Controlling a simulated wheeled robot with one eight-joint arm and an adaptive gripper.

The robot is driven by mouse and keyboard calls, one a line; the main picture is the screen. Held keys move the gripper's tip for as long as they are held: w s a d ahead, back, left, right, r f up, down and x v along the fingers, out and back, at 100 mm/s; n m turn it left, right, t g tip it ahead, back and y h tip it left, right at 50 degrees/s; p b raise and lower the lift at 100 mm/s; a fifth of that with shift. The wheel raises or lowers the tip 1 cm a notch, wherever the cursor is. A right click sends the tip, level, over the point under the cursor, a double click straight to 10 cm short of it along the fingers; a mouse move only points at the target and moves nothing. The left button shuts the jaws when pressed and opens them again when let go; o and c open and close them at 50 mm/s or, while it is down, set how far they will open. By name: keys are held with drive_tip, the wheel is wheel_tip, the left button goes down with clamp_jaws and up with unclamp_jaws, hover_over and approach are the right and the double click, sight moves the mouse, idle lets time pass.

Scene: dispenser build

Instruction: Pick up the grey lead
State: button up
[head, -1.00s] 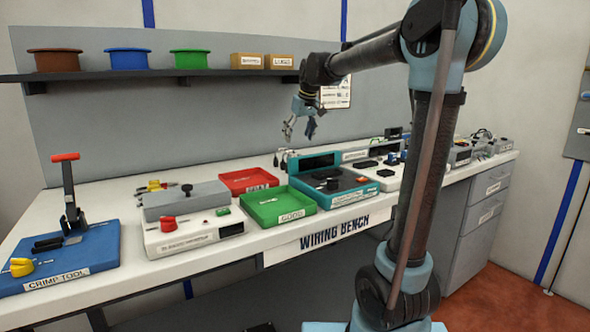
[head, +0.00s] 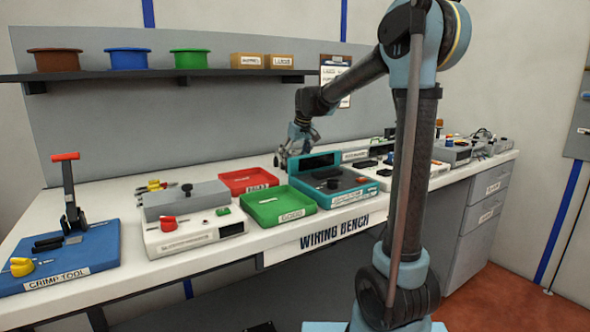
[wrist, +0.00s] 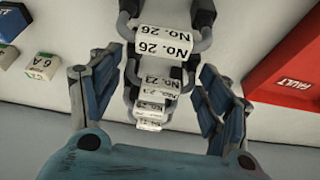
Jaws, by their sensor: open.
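Several grey leads with white number tags hang in a row in the wrist view, the nearest grey lead (wrist: 166,40) tagged "No. 26". Smaller tags behind it include "No. 23". My gripper (wrist: 158,95) is open, with one blue-padded finger on each side of the row of tags. I cannot see either finger pressing on a lead. In the head view my gripper (head: 283,158) points down at the back of the bench, behind the red tray and the teal unit. The leads are hard to make out there.
A red tray marked "FAULT" (wrist: 285,55) is close to my right finger in the wrist view. Small blocks, one marked "6 A" (wrist: 42,67), lie at the left. A green tray (head: 278,206) and a teal unit (head: 340,187) stand in front on the bench.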

drive_tip(key=c, duration=0.9)
drive_tip(key=shift+c, duration=0.2)
drive_tip(key=shift+r, duration=0.1)
